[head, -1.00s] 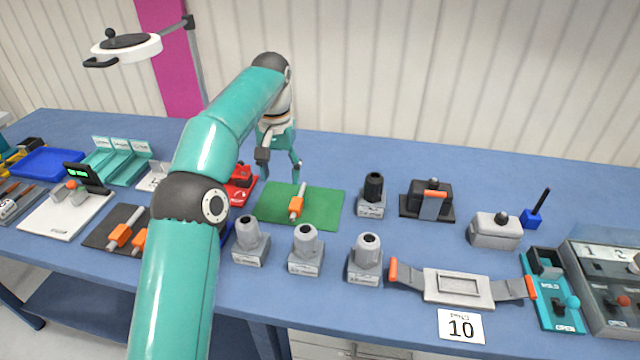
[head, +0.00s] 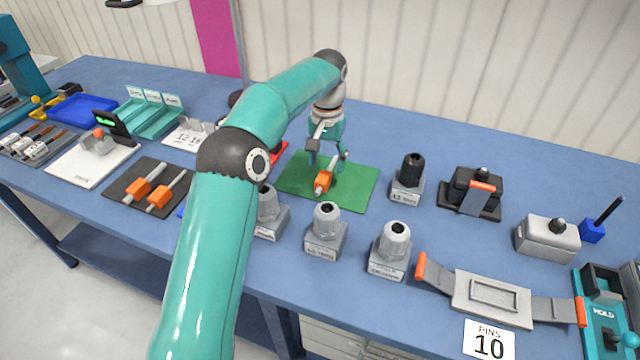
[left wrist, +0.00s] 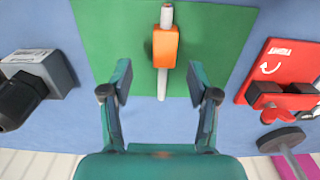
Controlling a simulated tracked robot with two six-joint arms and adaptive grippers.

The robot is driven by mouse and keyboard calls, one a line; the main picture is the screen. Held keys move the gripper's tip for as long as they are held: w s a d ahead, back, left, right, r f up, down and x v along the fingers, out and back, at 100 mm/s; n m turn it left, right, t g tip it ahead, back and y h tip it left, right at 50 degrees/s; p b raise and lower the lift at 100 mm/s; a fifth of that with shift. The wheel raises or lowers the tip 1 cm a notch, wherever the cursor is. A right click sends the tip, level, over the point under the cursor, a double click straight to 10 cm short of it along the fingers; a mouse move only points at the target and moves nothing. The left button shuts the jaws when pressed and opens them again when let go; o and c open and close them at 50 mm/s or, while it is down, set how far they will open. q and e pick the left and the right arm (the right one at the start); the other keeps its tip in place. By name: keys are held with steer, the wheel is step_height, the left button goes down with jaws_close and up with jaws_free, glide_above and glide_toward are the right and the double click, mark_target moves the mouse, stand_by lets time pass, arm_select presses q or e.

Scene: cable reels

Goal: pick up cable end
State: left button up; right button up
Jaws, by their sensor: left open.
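The cable end, an orange block (head: 323,181) with a pale grey cable through it, lies on a green mat (head: 357,193). In the left wrist view the orange block (left wrist: 165,47) is near the top centre, with its cable pointing down between the fingers. My left gripper (head: 328,160) is open just above the mat, close over the cable end. In the left wrist view its fingers (left wrist: 158,82) stand apart on either side of the cable's lower end, and nothing is held. My right gripper does not show.
Grey glands (head: 326,226) stand in front of the mat, and a black gland (head: 408,175) stands right of it. Two more orange pieces lie on a dark mat (head: 122,205) to the left. A red device (left wrist: 285,72) sits beside the green mat.

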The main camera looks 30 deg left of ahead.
mark_target(324, 176)
arm_select(q)
steer(key=shift+s+a+f, duration=0.1)
steer(key=shift+a+f, duration=0.05)
steer(key=shift+f, duration=1.4)
steer(key=shift+a+f, duration=0.15)
steer(key=shift+f, duration=1.35)
jaws_close()
